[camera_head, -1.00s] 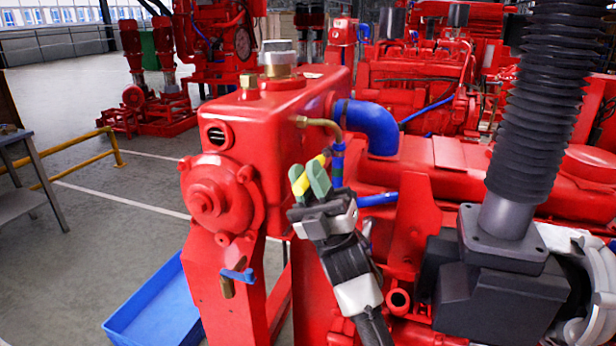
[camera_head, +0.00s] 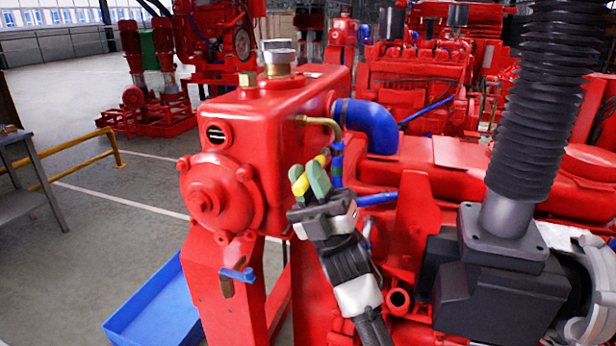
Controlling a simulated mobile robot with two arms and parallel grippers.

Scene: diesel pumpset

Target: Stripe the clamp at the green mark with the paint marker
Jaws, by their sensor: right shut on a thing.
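My right gripper (camera_head: 309,182), with green fingertips, is shut on the paint marker (camera_head: 325,159), whose yellow part shows above and between the fingers. The marker is tilted, its upper end pointing to the right toward a thin blue hose (camera_head: 337,172) below a brass pipe (camera_head: 325,121). I cannot tell whether the marker touches the hose. A small band on the hose near the marker may be the clamp (camera_head: 338,146). The green mark cannot be made out clearly. My left gripper is not in view.
The red pumpset tank (camera_head: 300,110) stands just behind the gripper, with a thick blue elbow hose (camera_head: 372,125) to the right. A blue tray (camera_head: 150,310) lies on the floor at lower left. A grey table (camera_head: 25,200) and yellow rail (camera_head: 85,145) stand at left.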

